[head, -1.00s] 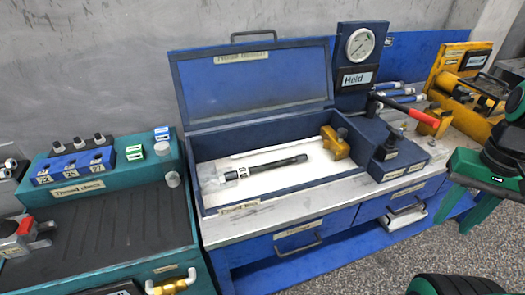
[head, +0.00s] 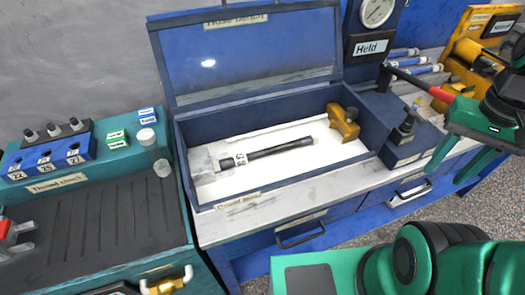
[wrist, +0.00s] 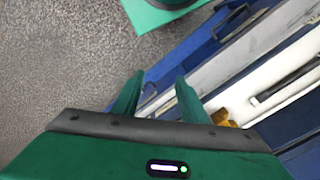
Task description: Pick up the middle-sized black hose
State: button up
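A black hose (head: 280,148) lies on the white floor of an open blue box (head: 225,195), with a light block-like fitting and a small label at its left end. In the wrist view, part of a dark rod (wrist: 294,76) shows at the right edge; it looks like the same hose. No other black hose shows clearly for comparing sizes. My gripper (head: 445,175) is open and empty, to the right of the box and apart from the hose. Its two green fingers (wrist: 156,84) stand apart in the wrist view.
A brass-coloured block (head: 343,122) stands at the box's right end. The raised lid (head: 250,60) stands behind. A lever with a red handle (head: 441,95) and a gauge (head: 376,10) are to the right. A teal bench (head: 95,220) is at left.

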jog(key=w+a+m, duration=0.2)
jog(key=w+a, duration=0.3)
jog(key=w, duration=0.5)
jog(key=m, duration=0.6)
send_over(268, 149)
notch_tip(268, 149, down, 7)
jog(key=shift+r, duration=0.1)
jog(key=shift+f, duration=3.05)
grip_shut()
